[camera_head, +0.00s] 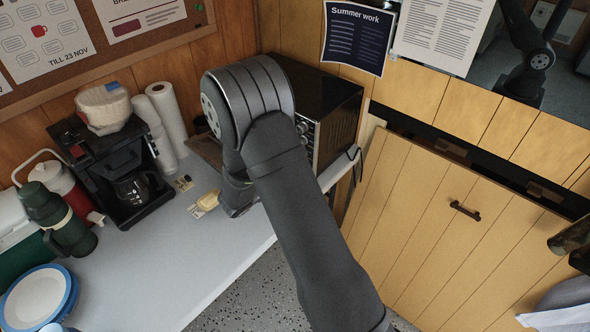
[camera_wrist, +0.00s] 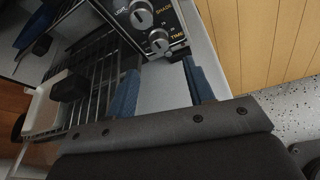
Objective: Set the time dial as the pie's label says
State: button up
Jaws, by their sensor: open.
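The time dial (camera_wrist: 158,42) is a round silver knob on the oven's dark panel, beside the word TIME, in the wrist view. Its setting is too small to read. A second knob (camera_wrist: 140,15), marked SHADE, sits above it in the picture. My gripper (camera_wrist: 160,70) is open, its two blue fingers apart and empty. The time dial shows just beyond the fingertips, roughly between them; I see no contact. In the head view my arm covers the gripper and much of the oven (camera_head: 335,100). A small yellowish item (camera_head: 209,200) lies on the counter; I cannot tell if it is the pie, and no label is legible.
A wire rack (camera_wrist: 95,75) shows left of the panel in the wrist view. The counter (camera_head: 150,275) is clear at its front. A coffee maker (camera_head: 120,170), a paper roll (camera_head: 168,115), a green flask (camera_head: 55,220) and plates (camera_head: 38,298) stand to the left.

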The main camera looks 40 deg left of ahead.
jog(key=x, duration=0.7)
jog(key=c, duration=1)
